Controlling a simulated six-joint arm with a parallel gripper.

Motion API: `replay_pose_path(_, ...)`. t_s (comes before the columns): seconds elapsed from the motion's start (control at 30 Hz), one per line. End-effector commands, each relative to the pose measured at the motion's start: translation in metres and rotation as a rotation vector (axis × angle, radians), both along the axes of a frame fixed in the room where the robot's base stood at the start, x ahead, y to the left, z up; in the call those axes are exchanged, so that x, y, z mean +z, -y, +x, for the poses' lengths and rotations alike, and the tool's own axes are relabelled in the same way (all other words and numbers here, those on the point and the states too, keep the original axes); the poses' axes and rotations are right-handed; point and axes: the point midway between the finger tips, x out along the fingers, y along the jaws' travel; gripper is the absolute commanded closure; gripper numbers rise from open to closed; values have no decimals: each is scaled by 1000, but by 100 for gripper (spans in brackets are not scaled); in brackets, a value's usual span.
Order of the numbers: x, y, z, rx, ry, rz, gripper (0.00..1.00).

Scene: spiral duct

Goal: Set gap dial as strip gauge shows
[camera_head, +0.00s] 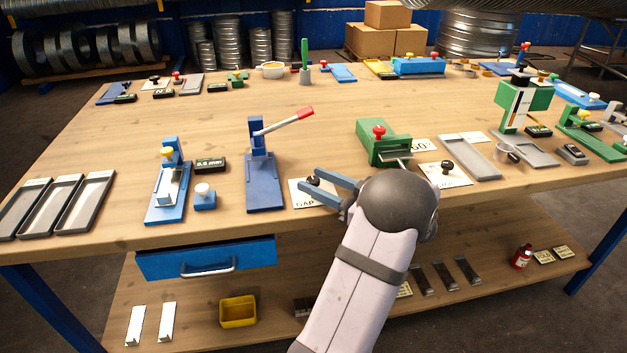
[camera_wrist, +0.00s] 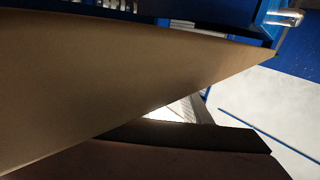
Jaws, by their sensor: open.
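The gap dial is a white card (camera_head: 301,199) marked GAP with a black knob (camera_head: 313,180), near the bench's front edge. My gripper (camera_head: 309,182) has two blue fingers, spread apart, on either side of the knob in the head view. I cannot tell whether they touch it or are above it. A blue device with a yellow knob (camera_head: 167,153) stands to the left, with a small dark readout (camera_head: 210,164) in mm beside it, perhaps the strip gauge. Its digits are too small to read surely. The wrist view shows no clear dial or fingers.
A blue lever press (camera_head: 264,193) with a red handle stands left of the dial. A green device (camera_head: 384,146) with a red knob is behind my wrist. Another card with a black knob (camera_head: 446,168) lies to the right. Grey trays (camera_head: 84,203) lie far left.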

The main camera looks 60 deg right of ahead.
Motion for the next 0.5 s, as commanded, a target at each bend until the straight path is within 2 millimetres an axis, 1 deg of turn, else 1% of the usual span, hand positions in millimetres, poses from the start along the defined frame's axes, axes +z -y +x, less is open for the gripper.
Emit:
replay_pose_path(0.1, 0, 0, -18, -4, 0, 0, 56)
replay_pose_path(0.3, 0, 0, -44, -4, 1, -1, 56)
replay_pose_path(0.5, 0, -1, -57, -2, 1, 0, 56)
